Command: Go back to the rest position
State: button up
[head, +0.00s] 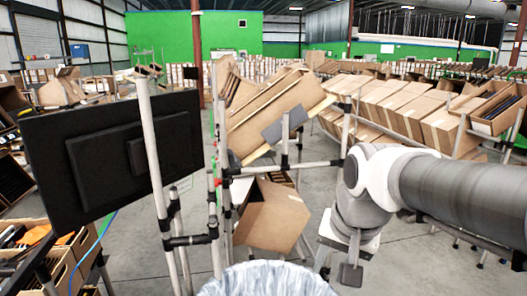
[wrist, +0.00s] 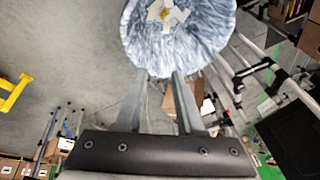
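My gripper (wrist: 160,78) shows in the wrist view with its two grey fingers apart and nothing between them. In the head view my arm reaches in from the right edge and bends down at the right of centre; the fingers cannot be made out clearly there. A round bin with a crumpled pale plastic liner (head: 268,280) is at the bottom centre of the head view. The same liner (wrist: 190,50) fills the top centre of the wrist view, beyond the fingertips, with a few pale and yellow pieces (wrist: 168,14) inside. I cannot tell how far the fingertips are from it.
A rack of pipes holds tilted cartons (head: 272,115) ahead. An open carton (head: 270,217) sits low beneath it. A black monitor panel (head: 110,150) stands on the left. Cartons (head: 400,105) line racks at right. A yellow stand (wrist: 14,92) is at the wrist view's left. Floor shows between.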

jog(key=s+d+r+n+t+p, duration=0.1)
jog(key=s+n, duration=0.3)
jog(key=s, duration=0.6)
jog(key=shift+d+r+n+t+h+p, duration=0.3)
jog(key=shift+d+r+t+h+p, duration=0.1)
jog(key=shift+d+r+p, duration=0.3)
jog(key=shift+d+f, duration=0.1)
